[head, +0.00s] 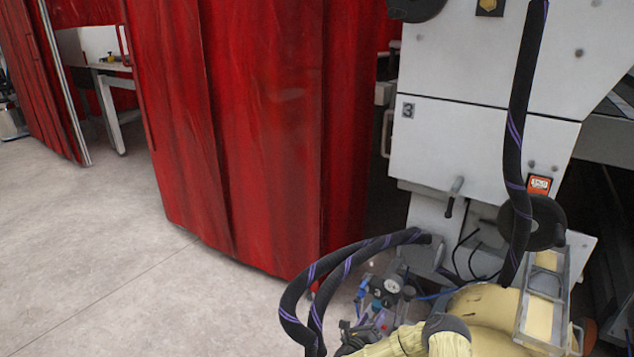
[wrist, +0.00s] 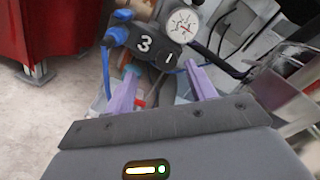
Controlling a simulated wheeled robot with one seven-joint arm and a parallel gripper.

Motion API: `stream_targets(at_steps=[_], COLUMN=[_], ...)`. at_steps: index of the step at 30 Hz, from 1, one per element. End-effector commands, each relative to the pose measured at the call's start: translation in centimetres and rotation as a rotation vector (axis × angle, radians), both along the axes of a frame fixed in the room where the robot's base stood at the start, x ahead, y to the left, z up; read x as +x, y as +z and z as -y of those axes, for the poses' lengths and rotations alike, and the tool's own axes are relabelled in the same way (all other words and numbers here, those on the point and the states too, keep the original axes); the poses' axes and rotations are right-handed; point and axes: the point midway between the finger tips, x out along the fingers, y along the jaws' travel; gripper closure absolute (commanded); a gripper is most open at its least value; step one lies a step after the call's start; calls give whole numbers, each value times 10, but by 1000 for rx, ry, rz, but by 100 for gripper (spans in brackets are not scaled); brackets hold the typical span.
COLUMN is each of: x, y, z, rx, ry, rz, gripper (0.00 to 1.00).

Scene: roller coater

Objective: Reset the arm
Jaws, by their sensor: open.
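My gripper (wrist: 162,82) shows in the wrist view with two purple fingers spread apart. I see nothing held between them. Just beyond the fingertips is a dark block marked "3" and "1" (wrist: 150,46), with a round white gauge (wrist: 183,25) beside it. I cannot tell whether the fingers touch the block. The gauge also shows low in the head view (head: 392,286), amid small fittings. My gripper cannot be clearly made out in the head view, where the yellow arm, hoses and fittings crowd together.
A grey-white machine (head: 480,140) marked "3" stands at the right. Red curtains (head: 240,130) hang left of it and reach near the floor. A blue hose (wrist: 106,75) runs close by the left finger. Bare grey floor (head: 90,240) is open at the left.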

Motion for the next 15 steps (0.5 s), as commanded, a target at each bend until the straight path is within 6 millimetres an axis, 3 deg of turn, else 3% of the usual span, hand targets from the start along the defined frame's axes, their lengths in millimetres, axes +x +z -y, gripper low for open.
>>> stream_targets(at_steps=[8,15], x=[36,39], y=[65,115], z=[-50,-91], rx=[-236,-544], ry=[329,624], rz=[-191,-395], gripper=[45,45])
